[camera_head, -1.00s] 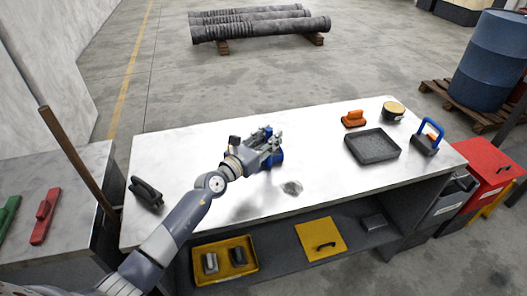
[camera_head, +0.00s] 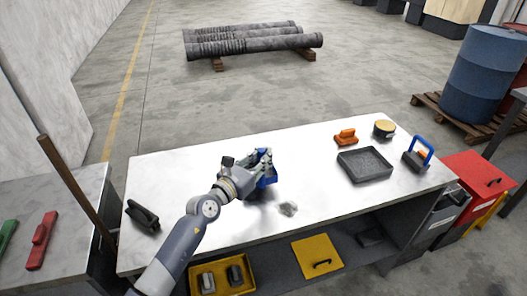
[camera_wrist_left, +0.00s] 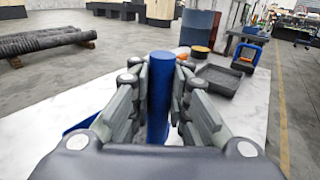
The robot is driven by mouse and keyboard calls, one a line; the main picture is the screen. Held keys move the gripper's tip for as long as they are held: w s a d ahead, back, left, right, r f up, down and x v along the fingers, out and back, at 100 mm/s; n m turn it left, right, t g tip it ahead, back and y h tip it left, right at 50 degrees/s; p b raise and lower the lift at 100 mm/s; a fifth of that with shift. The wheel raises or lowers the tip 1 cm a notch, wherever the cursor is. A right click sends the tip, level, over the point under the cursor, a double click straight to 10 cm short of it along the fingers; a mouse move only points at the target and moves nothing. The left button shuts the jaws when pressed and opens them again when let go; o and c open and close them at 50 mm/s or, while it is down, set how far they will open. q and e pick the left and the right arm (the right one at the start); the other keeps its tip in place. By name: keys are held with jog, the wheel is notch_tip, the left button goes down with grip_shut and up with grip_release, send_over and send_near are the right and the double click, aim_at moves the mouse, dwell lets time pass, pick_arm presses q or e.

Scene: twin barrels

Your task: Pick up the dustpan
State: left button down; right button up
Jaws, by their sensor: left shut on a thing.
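The blue dustpan (camera_head: 266,182) is on the white workbench, mostly hidden by my left gripper (camera_head: 262,162) in the head view. In the left wrist view its upright blue handle (camera_wrist_left: 160,95) stands between the fingers of my left gripper (camera_wrist_left: 162,90), which are shut on it. A blue edge, probably of the pan (camera_wrist_left: 82,125), shows at the lower left there. I cannot tell whether the dustpan touches the bench. My right gripper is in neither view.
The workbench (camera_head: 330,195) carries a small grey pile (camera_head: 288,208), a dark tray (camera_head: 365,165), an orange-handled tool (camera_head: 346,137), a round tin (camera_head: 384,129), a blue-handled tool (camera_head: 418,158) and a black tool (camera_head: 142,217). A brown pole (camera_head: 75,188) leans at left. The bench middle is fairly clear.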

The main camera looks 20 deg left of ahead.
pick_arm(q)
jog(key=s+d+r, duration=0.1)
jog(key=s+d, duration=0.3)
jog(key=s, duration=0.8)
jog(key=shift+s+r, duration=0.3)
jog(key=shift+r, duration=0.05)
jog(key=s+a+n+y, duration=0.2)
jog(key=s+y, duration=0.1)
jog(key=s, duration=0.5)
jog(key=s+a+n+t+y, duration=0.1)
jog(key=s+a+n+y, duration=0.1)
jog(key=s, duration=0.6)
jog(key=shift+s+a+y, duration=0.15)
jog(key=shift+y, duration=0.45)
